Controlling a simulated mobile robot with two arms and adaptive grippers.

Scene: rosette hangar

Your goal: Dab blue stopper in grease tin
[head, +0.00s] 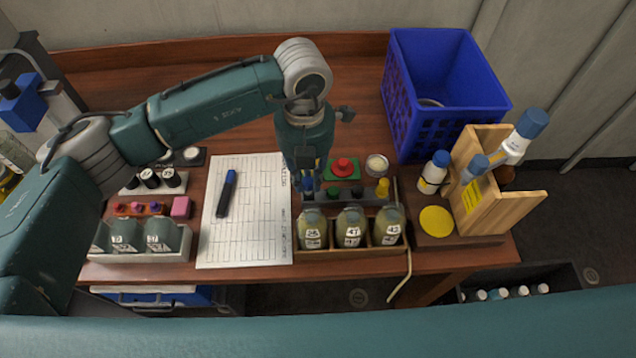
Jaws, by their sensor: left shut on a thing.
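My left gripper (307,184) points down over the left end of a dark rack (345,197) and is shut on a small blue stopper, mostly hidden between its fingers. I cannot tell whether the stopper is still in the rack or just above it. A green stopper (333,193), a red stopper (358,191) and a yellow stopper (382,188) stand in the rack to the right. The grease tin (377,166), small, round and open with pale contents, is behind the yellow stopper, apart from the gripper. My right gripper is not in view.
A red knob on a green pad (343,168) lies between gripper and tin. Bottles in a wooden tray (312,229) stand in front of the rack. A sheet (243,236) with a marker (227,193) lies left. A blue crate (398,100) and wooden holder (487,207) stand right.

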